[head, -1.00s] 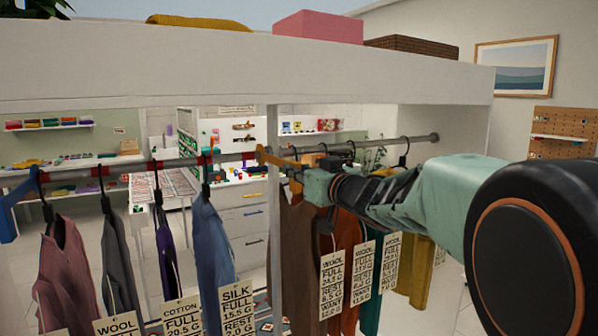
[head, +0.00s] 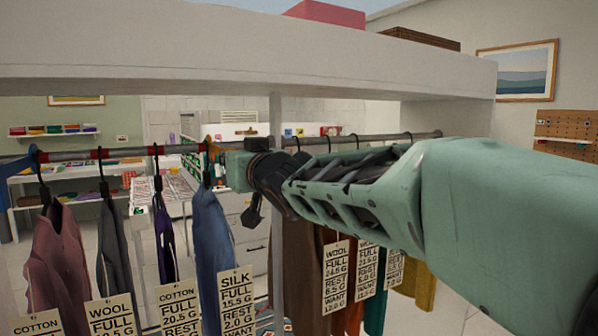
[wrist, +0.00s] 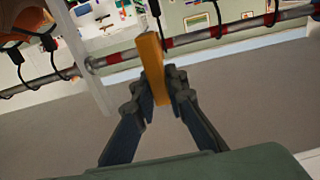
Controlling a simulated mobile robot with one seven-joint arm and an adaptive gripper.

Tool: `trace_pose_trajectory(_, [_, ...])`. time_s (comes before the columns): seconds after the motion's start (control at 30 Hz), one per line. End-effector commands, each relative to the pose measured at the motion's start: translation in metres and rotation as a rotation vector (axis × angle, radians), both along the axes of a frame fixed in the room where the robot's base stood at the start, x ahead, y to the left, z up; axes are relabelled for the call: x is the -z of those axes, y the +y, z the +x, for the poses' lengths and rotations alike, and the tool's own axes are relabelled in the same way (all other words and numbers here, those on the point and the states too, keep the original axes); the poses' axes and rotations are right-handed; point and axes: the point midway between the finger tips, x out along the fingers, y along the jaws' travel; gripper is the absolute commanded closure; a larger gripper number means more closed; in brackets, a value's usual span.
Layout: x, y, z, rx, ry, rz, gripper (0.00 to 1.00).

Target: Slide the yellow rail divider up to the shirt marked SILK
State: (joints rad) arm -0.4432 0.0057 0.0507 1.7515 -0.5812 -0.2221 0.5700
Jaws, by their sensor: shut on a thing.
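My gripper (wrist: 153,88) is shut on the yellow divider (wrist: 150,60), which stands at the rail in the wrist view. In the head view only a sliver of the divider (head: 208,146) shows beside my gripper (head: 222,165). The blue shirt marked SILK (head: 212,235) hangs from the rail (head: 120,153), its tag (head: 236,298) facing me. Its hanger hook is right by the divider; I cannot tell whether they touch. A dark hook (wrist: 156,10) also shows close behind the divider in the wrist view.
Left of the SILK shirt hang a purple COTTON shirt (head: 163,235), a grey WOOL shirt (head: 112,245) and a mauve COTTON shirt (head: 58,260). A shelf (head: 200,60) runs overhead.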

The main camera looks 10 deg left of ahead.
Motion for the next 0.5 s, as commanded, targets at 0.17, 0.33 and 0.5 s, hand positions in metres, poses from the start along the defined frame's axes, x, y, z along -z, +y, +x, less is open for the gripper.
trace_pose_trajectory(0.17, [-0.0001,0.001,-0.0019,-0.001,0.002,-0.001,1.0])
trace_pose_trajectory(0.33, [-0.0003,0.0009,-0.0021,0.0,0.002,-0.001,0.86])
trace_pose_trajectory(0.5, [-0.0016,0.0007,-0.0022,-0.001,-0.001,0.001,0.7])
